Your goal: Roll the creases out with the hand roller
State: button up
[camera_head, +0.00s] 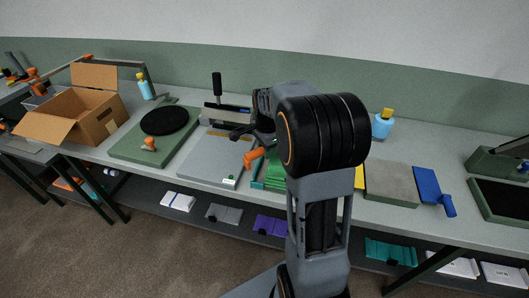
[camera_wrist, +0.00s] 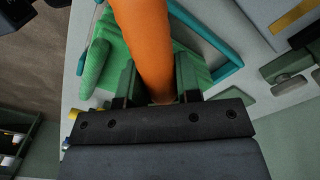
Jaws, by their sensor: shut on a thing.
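An orange handle, which looks like the hand roller's (camera_head: 253,157), sticks out beside my gripper in the head view. My gripper (camera_wrist: 155,88) is shut on this orange handle (camera_wrist: 143,40) in the wrist view, with a finger on each side. The roller's working end is not clearly visible. Green knitted fabric (camera_wrist: 92,68) lies below the gripper, partly inside a teal frame (camera_wrist: 222,48). In the head view the green fabric (camera_head: 272,174) shows just right of the handle, partly hidden by my arm. I cannot tell whether the roller touches the fabric or whether creases remain visible.
A grey plate with a press (camera_head: 205,160) stands left of the fabric. Further left are a green board with a black disc (camera_head: 164,121) and an open cardboard box (camera_head: 85,112). To the right lie a grey pad (camera_head: 390,183), a blue tool (camera_head: 428,184) and a blue bottle (camera_head: 382,127).

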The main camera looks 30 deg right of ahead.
jog(key=shift+w+d, duration=0.6)
jog(key=shift+w, duration=0.05)
jog(key=shift+w+d+p, duration=0.35)
jog(key=shift+p, duration=0.05)
jog(key=shift+s+a+f+b, duration=0.15)
jog(key=shift+s+a+b, duration=0.45)
jog(key=shift+s+a, duration=1.2)
jog(key=shift+s, duration=0.1)
